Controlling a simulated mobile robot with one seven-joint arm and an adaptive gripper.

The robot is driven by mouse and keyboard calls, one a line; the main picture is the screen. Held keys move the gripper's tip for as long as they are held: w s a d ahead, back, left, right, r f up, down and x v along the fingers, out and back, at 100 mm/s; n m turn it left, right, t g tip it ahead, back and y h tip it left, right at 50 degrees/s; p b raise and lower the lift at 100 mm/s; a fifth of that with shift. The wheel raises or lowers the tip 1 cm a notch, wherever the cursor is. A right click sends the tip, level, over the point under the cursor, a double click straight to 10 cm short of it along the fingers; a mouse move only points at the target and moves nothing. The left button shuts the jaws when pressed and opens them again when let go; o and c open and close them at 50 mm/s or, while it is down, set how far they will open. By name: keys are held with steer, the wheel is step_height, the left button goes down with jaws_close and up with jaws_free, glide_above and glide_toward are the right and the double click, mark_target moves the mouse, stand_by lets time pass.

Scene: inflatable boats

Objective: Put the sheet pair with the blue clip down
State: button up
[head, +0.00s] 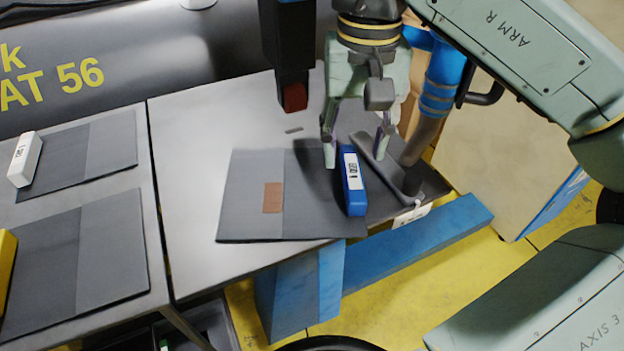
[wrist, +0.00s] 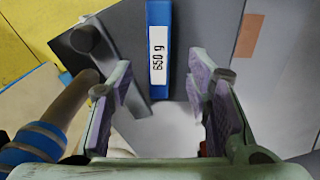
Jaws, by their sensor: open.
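The sheet pair (head: 240,200) is two dark grey overlapping sheets lying flat on the metal table. A blue clip (head: 354,182) with a white label lies across the sheets toward their right side. In the wrist view the blue clip (wrist: 158,30) reads "650 g". My gripper (head: 357,150) is over the far end of the blue clip, with its fingers spread.
A brown patch (head: 272,197) marks the sheets. A grey bar tool with a knob (head: 413,182) lies right of the clip. A dark post with a red tip (head: 294,97) hangs left of my gripper. Other sheets with a white clip (head: 25,159) lie on the left table.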

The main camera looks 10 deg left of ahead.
mark_target(353, 171)
step_height(353, 171, down, 6)
steer(key=shift+r+p, duration=0.1)
steer(key=shift+p, duration=0.6)
jaws_close()
